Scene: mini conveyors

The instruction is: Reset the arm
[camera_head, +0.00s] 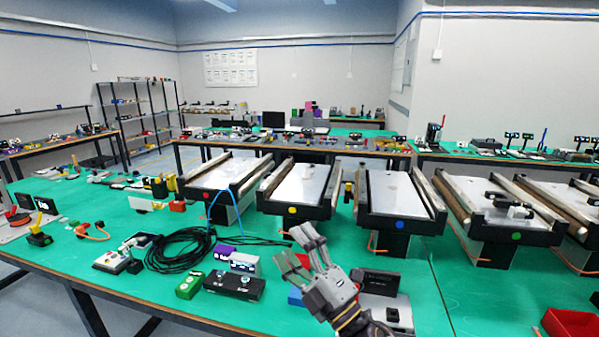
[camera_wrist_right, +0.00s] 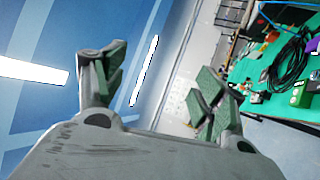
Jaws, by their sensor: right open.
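My right gripper (camera_head: 301,252) is raised over the front of the green table (camera_head: 150,276) in the head view. Its fingers are spread and nothing is between them. In the right wrist view the same gripper (camera_wrist_right: 155,88) shows its green-padded fingers wide apart, with the ceiling and a table edge beyond. My left gripper is not in view.
Several mini conveyors (camera_head: 301,187) stand in a row behind the gripper. A black cable coil (camera_head: 180,249), a green box (camera_head: 189,285) and a black box (camera_head: 234,285) lie left of it. A red bin (camera_head: 571,324) is at the right front.

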